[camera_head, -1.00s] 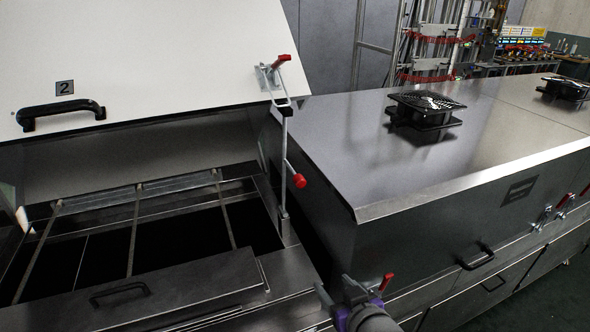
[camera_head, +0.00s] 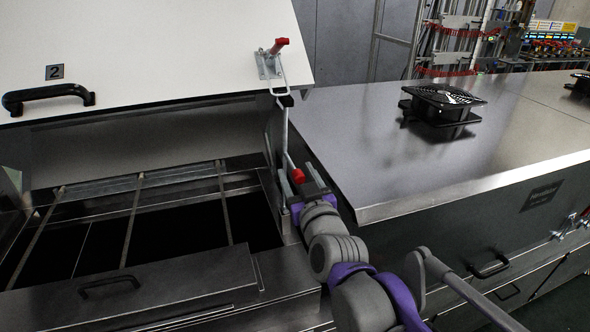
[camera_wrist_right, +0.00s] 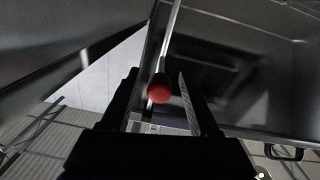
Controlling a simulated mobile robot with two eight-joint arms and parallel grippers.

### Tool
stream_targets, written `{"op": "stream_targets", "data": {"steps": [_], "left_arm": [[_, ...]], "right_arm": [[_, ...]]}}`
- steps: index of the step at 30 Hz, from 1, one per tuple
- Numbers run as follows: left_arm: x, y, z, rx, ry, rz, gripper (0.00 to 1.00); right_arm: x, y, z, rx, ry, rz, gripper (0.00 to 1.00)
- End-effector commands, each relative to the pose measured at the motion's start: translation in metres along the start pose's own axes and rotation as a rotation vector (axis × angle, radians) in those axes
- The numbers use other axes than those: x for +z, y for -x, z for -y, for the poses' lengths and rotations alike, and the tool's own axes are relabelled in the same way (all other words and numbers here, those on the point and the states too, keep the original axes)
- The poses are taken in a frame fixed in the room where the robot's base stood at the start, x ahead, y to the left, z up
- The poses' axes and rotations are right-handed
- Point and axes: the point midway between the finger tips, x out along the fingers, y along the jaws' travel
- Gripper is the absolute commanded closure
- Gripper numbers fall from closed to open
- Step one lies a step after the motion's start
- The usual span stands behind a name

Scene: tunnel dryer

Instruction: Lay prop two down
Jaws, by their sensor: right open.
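Prop two (camera_head: 286,130) is a thin metal rod standing under the raised white lid (camera_head: 160,60) marked 2. Its red knob (camera_head: 298,176) is low on the rod. My right gripper (camera_head: 301,184) is at the knob, coming from below right. In the right wrist view the knob (camera_wrist_right: 160,88) shows between the two open fingers, with the rod running up from it. I cannot tell whether a finger touches it. The rod's lower end is hidden behind my gripper. My left gripper is not in view.
The open dryer bay (camera_head: 180,235) lies left of my gripper, with thin bars across it. A closed metal cover (camera_head: 380,150) with a black fan (camera_head: 440,105) stands to the right, its edge close to my right arm. A red-tipped clamp (camera_head: 272,58) sits on the lid's edge.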

Motion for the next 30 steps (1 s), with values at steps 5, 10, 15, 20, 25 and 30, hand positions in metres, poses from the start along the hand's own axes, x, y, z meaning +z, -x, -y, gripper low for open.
{"op": "stream_targets", "data": {"steps": [5, 10, 15, 20, 25, 30], "left_arm": [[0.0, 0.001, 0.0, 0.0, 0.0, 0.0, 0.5], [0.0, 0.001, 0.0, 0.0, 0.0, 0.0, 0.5], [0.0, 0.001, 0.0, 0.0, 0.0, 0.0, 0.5], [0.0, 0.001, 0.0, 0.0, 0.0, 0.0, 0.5], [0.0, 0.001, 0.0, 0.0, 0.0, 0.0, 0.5], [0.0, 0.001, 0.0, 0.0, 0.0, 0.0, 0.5]], "right_arm": [[0.0, -0.017, 0.0, 0.0, 0.001, 0.0, 0.38], [0.0, -0.021, 0.0, 0.0, 0.001, 0.0, 0.38], [0.0, -0.021, 0.0, 0.0, 0.001, 0.001, 0.38], [0.0, -0.02, 0.0, 0.0, 0.001, 0.001, 0.65], [0.0, -0.02, 0.0, 0.0, 0.001, 0.001, 0.96], [0.0, -0.02, 0.0, 0.0, 0.001, 0.0, 1.0]]}}
